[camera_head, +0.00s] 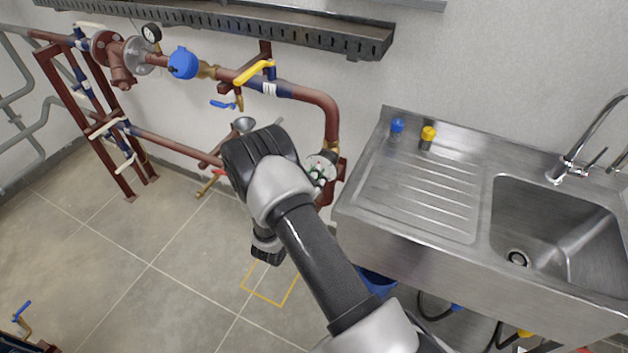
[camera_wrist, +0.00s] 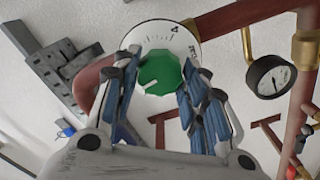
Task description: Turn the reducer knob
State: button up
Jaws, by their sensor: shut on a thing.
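The reducer knob (camera_wrist: 160,74) is green and many-sided, with a short white pointer line at its lower left. It sits at the centre of a round white dial (camera_wrist: 172,33) with black marks. My gripper (camera_wrist: 158,78) has its blue-padded fingers on the left and right sides of the knob and is shut on it. In the head view, part of the dial (camera_head: 323,163) shows beside the red pipe, just right of my wrist. My arm hides most of the knob and the fingers there.
A pressure gauge (camera_wrist: 268,77) is on the pipe right of the dial in the wrist view. Red pipework with a yellow lever valve (camera_head: 254,72) runs along the wall. A steel sink (camera_head: 555,232) stands close on the right. Floor at left is mostly clear.

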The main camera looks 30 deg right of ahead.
jog(key=shift+m, duration=0.7)
jog(key=o, duration=1.1)
jog(key=shift+c, duration=0.2)
jog(key=v, duration=1.2)
